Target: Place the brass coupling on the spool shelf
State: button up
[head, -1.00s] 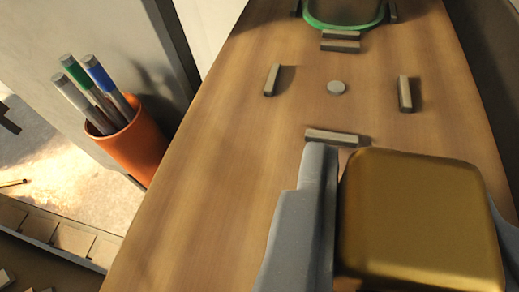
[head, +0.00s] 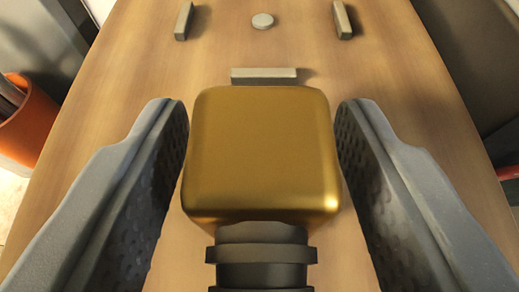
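The brass coupling (head: 262,150) shows a squarish gold block with rounded edges and a black ringed part (head: 262,262) at its near side. It is over the wooden board (head: 130,60), which I take for the spool shelf. Whether it rests on the wood is hidden beneath it. My gripper (head: 262,118) is open, with one grey finger on each side of the coupling. The textured inner pads show, and thin strips of wood show between fingertips and block.
A short grey bar (head: 263,76) lies just beyond the coupling. Two more bars, left (head: 184,20) and right (head: 343,20), flank a round grey stud (head: 262,21). An orange cup (head: 27,125) stands off the board's left edge. A red thing (head: 508,172) is at the right edge.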

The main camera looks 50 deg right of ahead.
jog(key=shift+r, duration=0.1)
jog(key=v, duration=1.2)
